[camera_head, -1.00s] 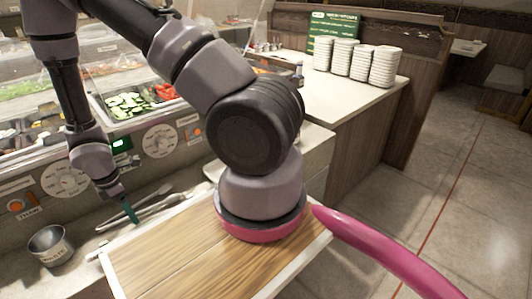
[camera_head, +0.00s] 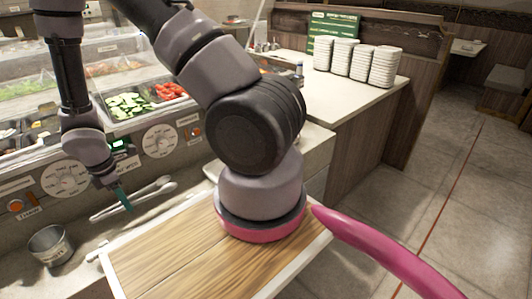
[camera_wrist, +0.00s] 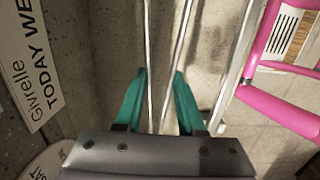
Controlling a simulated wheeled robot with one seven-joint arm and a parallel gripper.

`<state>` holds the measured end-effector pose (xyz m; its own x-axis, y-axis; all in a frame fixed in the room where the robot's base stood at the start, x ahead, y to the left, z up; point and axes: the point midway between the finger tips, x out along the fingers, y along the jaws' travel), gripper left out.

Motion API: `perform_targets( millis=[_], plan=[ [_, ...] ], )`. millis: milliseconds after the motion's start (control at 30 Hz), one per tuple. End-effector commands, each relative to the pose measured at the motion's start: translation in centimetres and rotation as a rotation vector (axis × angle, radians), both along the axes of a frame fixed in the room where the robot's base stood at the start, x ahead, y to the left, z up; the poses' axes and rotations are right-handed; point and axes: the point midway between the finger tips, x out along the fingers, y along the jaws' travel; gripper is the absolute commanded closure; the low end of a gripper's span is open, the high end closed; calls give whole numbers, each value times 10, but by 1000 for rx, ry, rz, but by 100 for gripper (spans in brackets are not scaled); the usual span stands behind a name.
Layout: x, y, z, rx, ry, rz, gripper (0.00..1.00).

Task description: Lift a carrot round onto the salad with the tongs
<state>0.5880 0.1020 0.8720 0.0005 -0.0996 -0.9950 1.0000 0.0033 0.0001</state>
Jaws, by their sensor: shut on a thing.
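The metal tongs (camera_head: 150,190) are in the head view at the left, above or on the grey ledge in front of the food wells. In the wrist view their two long arms (camera_wrist: 151,60) run up between the teal fingers. My gripper (camera_head: 126,205) is shut on the tongs; its fingertips also show in the wrist view (camera_wrist: 159,75). I cannot make out a carrot round for certain. Green leafy food (camera_head: 38,85) lies in a well at the far left, partly behind my arm; I cannot tell whether it is the salad.
A small metal cup (camera_head: 50,246) stands on the ledge at the lower left. Wells of sliced cucumber (camera_head: 124,105) and red pieces (camera_head: 170,91) lie behind the panel of dials. White plate stacks (camera_head: 343,55) stand on the far counter (camera_head: 335,96).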

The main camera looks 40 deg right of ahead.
Motion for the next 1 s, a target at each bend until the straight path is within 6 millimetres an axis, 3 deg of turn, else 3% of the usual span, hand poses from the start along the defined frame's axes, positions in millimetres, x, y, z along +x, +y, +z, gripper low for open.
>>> perform_targets(
  millis=[500, 1000],
  plan=[
    [1, 0, 75, 1, -2, 0, 69],
    [0, 0, 80, 0, 0, 1, 69]
  ],
)
